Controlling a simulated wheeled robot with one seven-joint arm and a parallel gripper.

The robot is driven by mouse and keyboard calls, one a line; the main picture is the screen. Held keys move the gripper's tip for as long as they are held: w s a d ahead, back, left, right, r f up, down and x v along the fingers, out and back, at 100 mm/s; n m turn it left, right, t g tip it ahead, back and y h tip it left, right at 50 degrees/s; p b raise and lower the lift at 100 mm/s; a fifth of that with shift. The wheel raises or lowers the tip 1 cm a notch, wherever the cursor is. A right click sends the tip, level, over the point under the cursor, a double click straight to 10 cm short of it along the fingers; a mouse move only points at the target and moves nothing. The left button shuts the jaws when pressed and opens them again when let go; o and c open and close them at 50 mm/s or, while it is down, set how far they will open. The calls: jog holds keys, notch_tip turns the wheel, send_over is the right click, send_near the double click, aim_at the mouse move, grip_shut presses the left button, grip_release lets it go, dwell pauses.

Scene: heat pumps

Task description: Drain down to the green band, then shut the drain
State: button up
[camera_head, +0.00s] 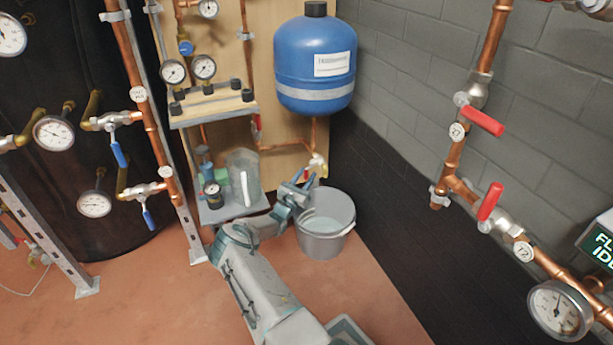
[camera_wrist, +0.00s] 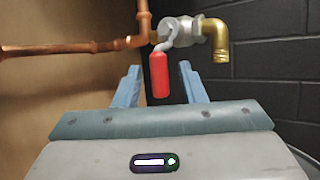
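The drain valve (camera_wrist: 180,30) is at the end of a copper pipe under the blue vessel; it also shows in the head view (camera_head: 318,160). Its red lever (camera_wrist: 160,76) hangs down, and its brass spout (camera_wrist: 216,40) points down with no stream visible. My gripper (camera_wrist: 160,68) is open, its blue fingers on either side of the lever, apart from it as far as I see. In the head view my gripper (camera_head: 298,182) is above the bucket's left rim. The grey bucket (camera_head: 322,244) stands below the valve. No green band is readable on any gauge.
The blue vessel (camera_head: 315,60) hangs above the drain. Twin gauges (camera_head: 204,67) sit left of it, over a shelf with a clear jug (camera_head: 243,176). Pipes with red levers (camera_head: 482,121) run along the right wall. Some floor at the front is clear.

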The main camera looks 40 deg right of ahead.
jog(key=p+v, duration=0.4)
jog(key=v, duration=0.9)
jog(key=shift+a, duration=0.15)
dwell(1.6)
